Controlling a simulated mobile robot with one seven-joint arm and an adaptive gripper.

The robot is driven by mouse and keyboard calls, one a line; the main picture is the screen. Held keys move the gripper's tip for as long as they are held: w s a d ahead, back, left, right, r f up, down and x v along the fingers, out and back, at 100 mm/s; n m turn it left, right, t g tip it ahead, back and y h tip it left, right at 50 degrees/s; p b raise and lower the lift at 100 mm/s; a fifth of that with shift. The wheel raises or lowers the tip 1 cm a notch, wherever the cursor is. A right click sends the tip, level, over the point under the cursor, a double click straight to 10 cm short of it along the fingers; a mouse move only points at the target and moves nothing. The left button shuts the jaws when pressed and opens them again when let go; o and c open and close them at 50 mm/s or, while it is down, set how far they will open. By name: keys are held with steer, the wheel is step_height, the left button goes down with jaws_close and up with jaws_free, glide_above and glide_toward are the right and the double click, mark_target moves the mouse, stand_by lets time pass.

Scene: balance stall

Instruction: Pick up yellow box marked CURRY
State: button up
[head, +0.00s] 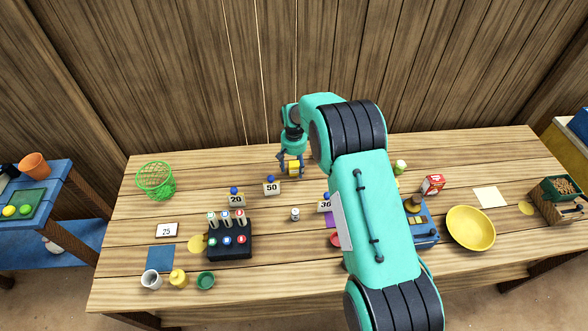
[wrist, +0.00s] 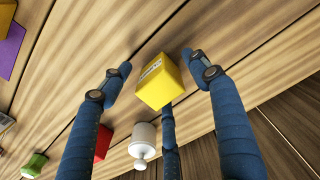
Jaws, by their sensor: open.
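The yellow box (wrist: 163,88) lies between the blue fingers of my gripper (wrist: 157,70) in the wrist view. A small white label with dark print shows on one face, too small to read surely. My gripper is open, with a finger on either side of the box and a gap to each; another blue finger shows below it. In the head view my gripper (head: 290,161) is low over the back middle of the table, with the yellow box (head: 294,168) at its fingers. Whether any finger touches the box, I cannot tell.
A white knobbed container (wrist: 143,142) and a red block (wrist: 103,142) are close by. The number 50 card (head: 271,188) stands to the front left. A green net basket (head: 155,178), black rack (head: 230,243) and yellow bowl (head: 470,228) are farther off. My arm hides the table's middle right.

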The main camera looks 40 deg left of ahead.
mark_target(294, 163)
stand_by(0.3)
steer(key=c, duration=1.3)
steer(key=shift+r, duration=0.1)
steer(key=shift+r, duration=0.8)
step_height(294, 163, up, 2)
steer(key=shift+a+r, duration=0.1)
steer(key=s+d, duration=0.3)
steer(key=d, duration=0.1)
steer(key=s+d, duration=0.4)
steer(key=s+d+r, duration=0.1)
steer(key=s+d, duration=0.2)
steer(key=d, duration=0.1)
steer(key=shift+s+d, duration=0.15)
steer(key=shift+d, duration=0.05)
